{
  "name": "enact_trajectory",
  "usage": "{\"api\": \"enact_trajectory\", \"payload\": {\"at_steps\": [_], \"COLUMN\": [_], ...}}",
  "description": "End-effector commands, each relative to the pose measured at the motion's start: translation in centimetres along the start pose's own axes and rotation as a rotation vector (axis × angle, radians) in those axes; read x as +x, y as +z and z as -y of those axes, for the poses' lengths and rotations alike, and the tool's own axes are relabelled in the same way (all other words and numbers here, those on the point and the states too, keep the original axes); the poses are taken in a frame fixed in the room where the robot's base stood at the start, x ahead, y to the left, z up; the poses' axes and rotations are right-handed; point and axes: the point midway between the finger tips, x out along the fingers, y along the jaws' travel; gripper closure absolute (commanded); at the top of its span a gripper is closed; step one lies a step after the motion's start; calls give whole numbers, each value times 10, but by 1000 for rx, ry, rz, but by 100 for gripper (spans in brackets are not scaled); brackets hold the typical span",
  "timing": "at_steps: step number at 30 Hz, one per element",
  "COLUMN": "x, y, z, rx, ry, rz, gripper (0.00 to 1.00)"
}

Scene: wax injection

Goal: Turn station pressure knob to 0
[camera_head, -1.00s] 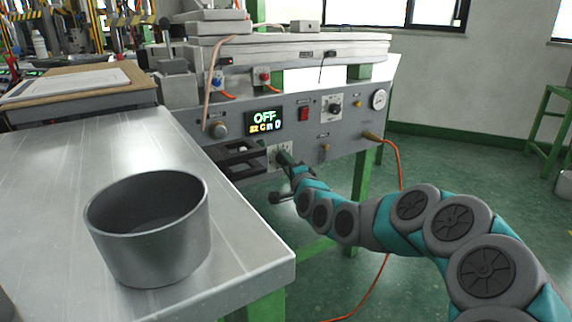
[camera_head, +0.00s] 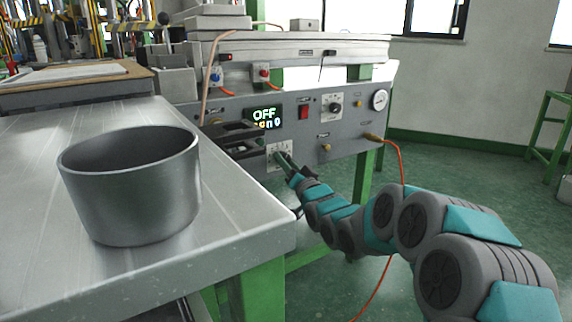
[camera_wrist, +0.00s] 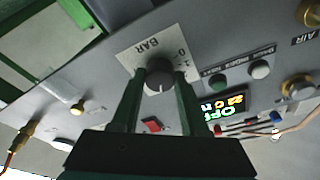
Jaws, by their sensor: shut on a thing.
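The pressure knob (camera_wrist: 159,76) is a dark round knob on a pale square plate (camera_wrist: 133,58) marked BAR, with a 0 printed near one corner. In the wrist view my gripper (camera_wrist: 160,82) has one green finger on each side of the knob and is shut on it. A pale line on the knob's face points toward the bottom of the picture, away from the 0. In the head view my gripper (camera_head: 287,163) reaches the knob's plate (camera_head: 272,150) on the station's front panel (camera_head: 350,125); the knob itself is mostly hidden there.
A display (camera_head: 264,117) reads OFF. A red switch (camera_head: 304,112), another knob (camera_head: 335,106) and a gauge (camera_head: 380,99) are on the panel. A metal table (camera_head: 60,220) with a grey pot (camera_head: 130,195) stands at left. An orange hose (camera_head: 398,165) hangs at right.

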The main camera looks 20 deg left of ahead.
Motion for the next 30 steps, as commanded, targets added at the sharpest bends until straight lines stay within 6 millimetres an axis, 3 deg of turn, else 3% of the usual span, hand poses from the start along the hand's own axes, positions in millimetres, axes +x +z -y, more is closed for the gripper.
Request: {"api": "enact_trajectory", "payload": {"at_steps": [30], "x": [-1], "y": [1], "z": [-6], "rx": [-947], "ry": [-206], "rz": [6], "gripper": [100]}}
